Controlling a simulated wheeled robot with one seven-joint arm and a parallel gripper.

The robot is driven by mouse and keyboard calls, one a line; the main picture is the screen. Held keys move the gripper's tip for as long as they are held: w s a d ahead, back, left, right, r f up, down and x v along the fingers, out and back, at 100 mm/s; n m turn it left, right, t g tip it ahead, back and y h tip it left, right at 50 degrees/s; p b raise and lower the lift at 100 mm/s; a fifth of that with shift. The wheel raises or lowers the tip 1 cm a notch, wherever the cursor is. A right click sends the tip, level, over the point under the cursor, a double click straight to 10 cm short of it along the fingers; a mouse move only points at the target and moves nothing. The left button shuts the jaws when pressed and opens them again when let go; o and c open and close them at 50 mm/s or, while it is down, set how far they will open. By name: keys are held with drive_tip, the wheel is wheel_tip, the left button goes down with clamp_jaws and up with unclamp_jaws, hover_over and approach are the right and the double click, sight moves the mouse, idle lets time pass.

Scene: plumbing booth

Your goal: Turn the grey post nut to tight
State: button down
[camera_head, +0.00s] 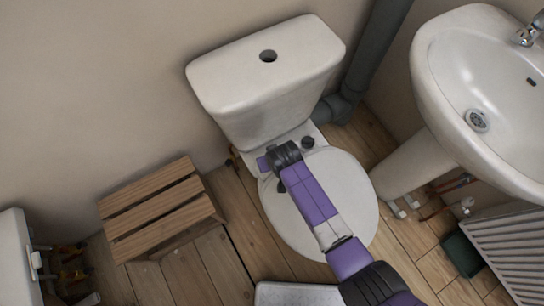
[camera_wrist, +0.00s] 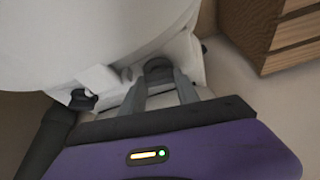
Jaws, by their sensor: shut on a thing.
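The grey post nut (camera_wrist: 158,66) shows in the wrist view as a dark grey rounded piece on the white rear ledge of the toilet. My gripper (camera_wrist: 159,76) has its two grey fingers on either side of it and is shut on it. The nut's lower part is hidden between the fingers. In the head view my purple gripper body (camera_head: 264,163) is over the left side of the ledge behind the lid, and my wrist hides the nut and the fingertips.
A second dark knob (camera_head: 308,142) stands to the right on the ledge; it also shows in the wrist view (camera_wrist: 82,100). The cistern (camera_head: 265,75) rises behind, the round lid (camera_head: 345,195) lies in front. A wooden crate (camera_head: 160,208) is left, a sink (camera_head: 480,90) right.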

drive_tip(key=shift+a+m+h, duration=0.1)
drive_tip(key=shift+m+h, duration=0.5)
drive_tip(key=shift+m, duration=1)
drive_tip(key=c, duration=0.9)
unclamp_jaws()
